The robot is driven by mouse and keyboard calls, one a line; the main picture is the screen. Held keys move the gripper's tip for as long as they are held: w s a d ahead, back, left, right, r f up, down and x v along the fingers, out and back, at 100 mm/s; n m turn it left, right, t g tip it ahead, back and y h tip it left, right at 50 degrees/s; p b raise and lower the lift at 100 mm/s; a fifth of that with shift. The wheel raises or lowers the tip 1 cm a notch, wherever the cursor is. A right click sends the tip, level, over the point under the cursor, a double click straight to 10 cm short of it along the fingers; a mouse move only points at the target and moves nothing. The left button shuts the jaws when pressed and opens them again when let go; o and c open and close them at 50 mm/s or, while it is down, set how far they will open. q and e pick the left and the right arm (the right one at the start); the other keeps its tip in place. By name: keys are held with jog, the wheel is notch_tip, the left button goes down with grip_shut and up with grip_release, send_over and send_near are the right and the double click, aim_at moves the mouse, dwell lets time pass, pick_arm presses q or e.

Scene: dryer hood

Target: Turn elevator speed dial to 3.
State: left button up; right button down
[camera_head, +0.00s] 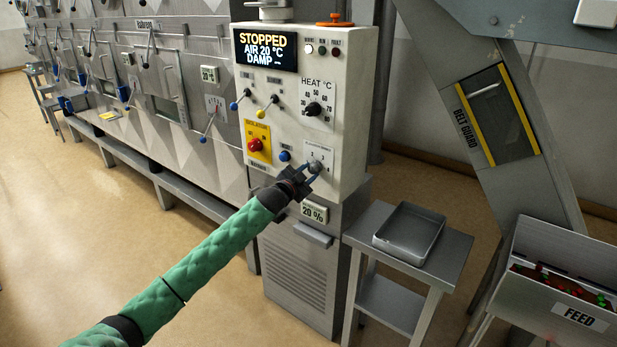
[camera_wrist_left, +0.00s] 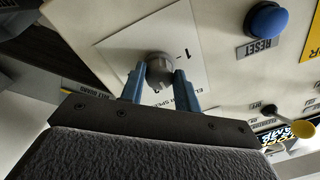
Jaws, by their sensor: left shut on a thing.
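The elevator speed dial is a small grey knob (camera_head: 315,167) on a white label plate at the lower right of the control panel (camera_head: 290,140). In the left wrist view the knob (camera_wrist_left: 159,70) sits between the two blue fingers of my left gripper (camera_wrist_left: 158,82). My left gripper (camera_head: 309,175) reaches the dial from below and is shut on it. A "1" shows on the label in the wrist view; the fingers and knob hide other marks. I cannot tell which number the dial points to. My right gripper is not in view.
A blue reset button (camera_head: 284,156) and a red isolator knob (camera_head: 255,145) are left of the dial. The heat dial (camera_head: 313,109) is above it. A side table with a metal tray (camera_head: 409,234) stands at lower right. The display (camera_head: 266,49) reads STOPPED.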

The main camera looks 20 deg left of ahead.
pick_arm(q)
jog(key=m, duration=0.2)
jog(key=shift+m, duration=0.4)
jog(key=shift+m+b, duration=0.4)
jog(key=shift+m, duration=1.3)
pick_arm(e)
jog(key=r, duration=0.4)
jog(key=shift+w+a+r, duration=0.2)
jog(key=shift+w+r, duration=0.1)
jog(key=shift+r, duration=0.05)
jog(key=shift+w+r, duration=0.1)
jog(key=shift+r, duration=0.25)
pick_arm(q)
jog(key=o, duration=1)
jog(key=shift+c, duration=0.2)
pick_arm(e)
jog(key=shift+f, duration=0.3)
pick_arm(q)
jog(key=shift+s+a, duration=0.1)
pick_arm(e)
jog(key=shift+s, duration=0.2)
